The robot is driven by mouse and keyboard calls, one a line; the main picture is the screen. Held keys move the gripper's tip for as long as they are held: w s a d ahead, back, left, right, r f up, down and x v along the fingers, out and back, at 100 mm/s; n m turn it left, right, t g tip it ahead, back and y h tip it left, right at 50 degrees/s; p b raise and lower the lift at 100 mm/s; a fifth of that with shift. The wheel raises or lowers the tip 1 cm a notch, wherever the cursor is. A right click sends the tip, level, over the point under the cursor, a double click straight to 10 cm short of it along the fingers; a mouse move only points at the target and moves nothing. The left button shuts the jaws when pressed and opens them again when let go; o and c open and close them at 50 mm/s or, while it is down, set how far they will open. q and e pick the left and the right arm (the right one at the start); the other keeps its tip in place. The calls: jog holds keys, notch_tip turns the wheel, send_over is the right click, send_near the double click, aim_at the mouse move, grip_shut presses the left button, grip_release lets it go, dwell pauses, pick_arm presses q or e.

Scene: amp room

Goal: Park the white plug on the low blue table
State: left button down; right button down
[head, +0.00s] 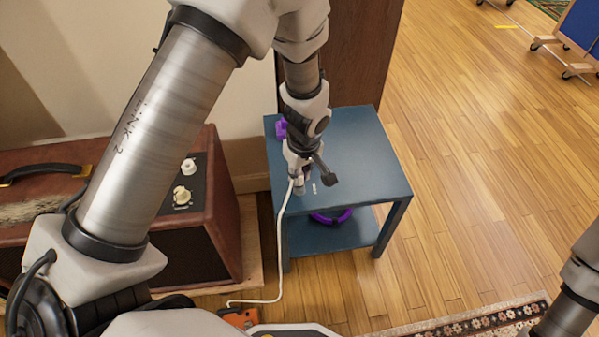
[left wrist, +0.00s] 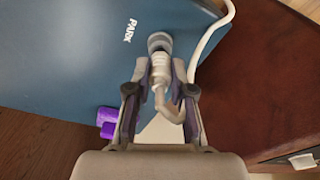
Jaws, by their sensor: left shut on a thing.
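The low blue table (head: 365,150) stands right of centre in the head view, and its top (left wrist: 60,50) fills much of the left wrist view. White letters reading PARK (left wrist: 130,32) are on it. My left gripper (head: 303,180) points down at the near left part of the tabletop. It is shut on the white plug (left wrist: 161,68), whose grey round end points at the table close to the letters. I cannot tell whether the plug touches the tabletop. A white cable (head: 279,245) runs from the plug to the floor. My right gripper is out of view.
A purple object (head: 281,130) is at the table's far left edge; another purple thing (head: 331,216) is on the lower shelf. A brown amp (head: 218,210) stands left of the table. An orange item (head: 238,317) lies on the floor.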

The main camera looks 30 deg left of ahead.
pick_arm(q)
jog(key=shift+f+b, duration=0.45)
jog(key=shift+f, duration=0.05)
jog(key=c, duration=0.9)
grip_release()
jog(key=shift+c, duration=0.2)
jog(key=shift+r, duration=0.1)
notch_tip(320, 180, up, 12)
jog(key=d, duration=0.1)
jog(key=shift+s+d, duration=0.15)
jog(key=shift+s, duration=0.15)
